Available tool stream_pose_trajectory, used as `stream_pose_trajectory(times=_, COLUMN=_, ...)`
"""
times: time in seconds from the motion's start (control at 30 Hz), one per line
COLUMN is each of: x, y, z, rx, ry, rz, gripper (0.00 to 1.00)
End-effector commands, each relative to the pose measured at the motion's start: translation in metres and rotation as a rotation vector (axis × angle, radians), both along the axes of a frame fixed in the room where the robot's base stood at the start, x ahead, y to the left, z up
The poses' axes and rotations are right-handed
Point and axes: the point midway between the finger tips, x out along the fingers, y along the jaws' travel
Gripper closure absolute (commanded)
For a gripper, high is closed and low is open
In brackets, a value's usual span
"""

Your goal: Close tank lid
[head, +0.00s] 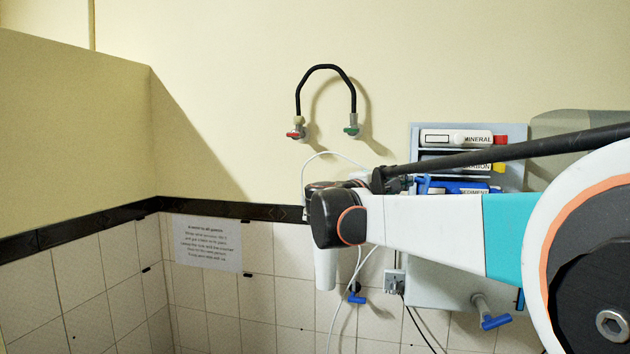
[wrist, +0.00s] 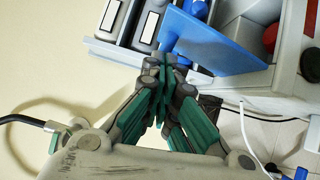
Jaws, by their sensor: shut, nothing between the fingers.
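The water purifier (head: 415,128) hangs on the wall at the right in the head view, mostly behind my arm. A flat blue panel (wrist: 215,45) shows in the wrist view beside the filter slots; it may be the tank lid, but I cannot be sure. It stands out at an angle from the purifier. My gripper (wrist: 166,62) is shut and empty. Its fingertips are at the blue panel's near edge; I cannot tell whether they touch it. In the head view my arm hides the fingers and most of the tank area.
Filters labelled MINERAL (head: 457,138), carbon (head: 458,162) and sediment (head: 472,188) are stacked in the purifier. A grey panel (head: 575,122) is at its right. A black hose (head: 325,68) with taps, blue-handled valves (head: 494,321) and thin cables are nearby.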

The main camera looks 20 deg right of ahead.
Motion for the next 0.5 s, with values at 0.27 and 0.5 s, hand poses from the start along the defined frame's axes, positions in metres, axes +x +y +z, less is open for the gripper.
stream_pose_trajectory(times=0.27, x=0.0013, y=-0.0064, z=0.0, rx=0.0, ry=0.0, rz=0.001, gripper=1.0)
stream_pose_trajectory(times=0.5, x=0.001, y=-0.0062, z=0.0003, rx=0.002, ry=-0.002, rz=0.001, gripper=1.0)
